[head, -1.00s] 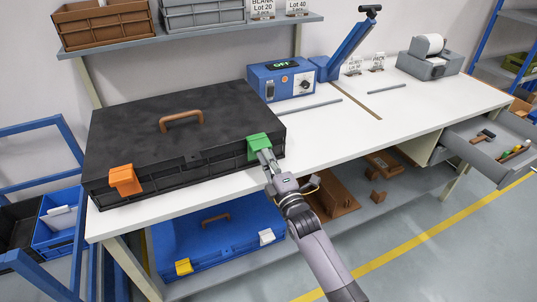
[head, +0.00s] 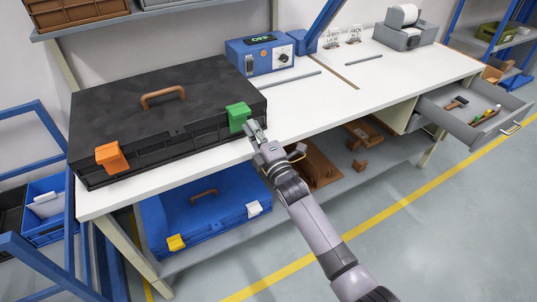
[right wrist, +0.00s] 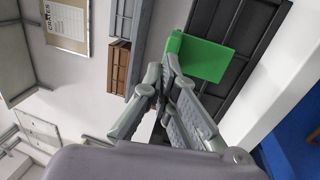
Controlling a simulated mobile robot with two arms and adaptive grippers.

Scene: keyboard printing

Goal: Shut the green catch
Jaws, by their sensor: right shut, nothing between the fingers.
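The black case (head: 165,105) lies closed on the white workbench, with a brown handle on its lid. The green catch (head: 238,117) is at the right of its front edge, and its flap appears to stand out at an angle from the front. The orange catch (head: 111,158) is at the left of the same edge. My right gripper (head: 254,129) is shut and empty, just right of and below the green catch. In the right wrist view the green catch (right wrist: 205,58) is just beyond the fingertips (right wrist: 166,68); I cannot tell whether they touch it. My left gripper is not in view.
A blue case (head: 205,225) with yellow and white catches sits on the shelf below. A blue control box (head: 258,57) stands behind the black case. An open drawer (head: 470,115) with tools juts out at the right. The bench top right of the case is mostly clear.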

